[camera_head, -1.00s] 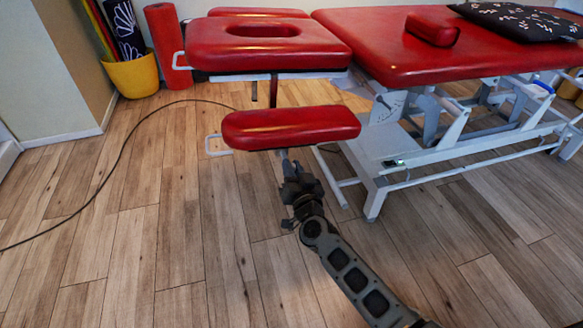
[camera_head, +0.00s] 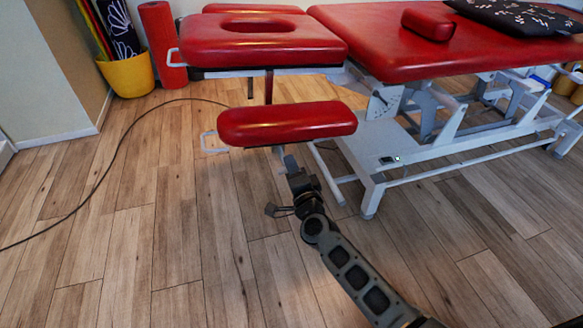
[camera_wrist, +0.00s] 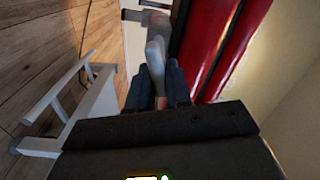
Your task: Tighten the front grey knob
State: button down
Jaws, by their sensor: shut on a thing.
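The front grey knob (camera_wrist: 155,55) shows in the wrist view as a pale grey, elongated piece between my two dark fingers. My gripper (camera_wrist: 156,80) is shut on it, with one finger on each side. In the head view my gripper (camera_head: 289,163) is just below the front red pad (camera_head: 287,123), at a grey part under that pad. The knob's gripped end is partly hidden by the fingers, and its mounting is hard to make out.
The red treatment table (camera_head: 400,60) stands behind, on a white metal frame (camera_head: 372,190). A headrest pad (camera_head: 225,50) with an oval opening is behind the front pad. A black cable (camera_head: 128,140) crosses the floor. A yellow bucket (camera_head: 128,76) stands at the back left. The floor in front is clear.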

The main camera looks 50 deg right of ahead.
jog(key=shift+s+f+m+b, duration=0.15)
jog(key=shift+m+b, duration=0.1)
jog(key=shift+m, duration=0.7)
jog(key=shift+w+f+m+b, duration=0.15)
jog(key=shift+m+b, duration=0.1)
jog(key=shift+m, duration=0.7)
jog(key=shift+s, duration=0.1)
jog(key=c, duration=1.1)
grip_release()
jog(key=shift+p+v, duration=0.65)
jog(key=shift+v, duration=3.2)
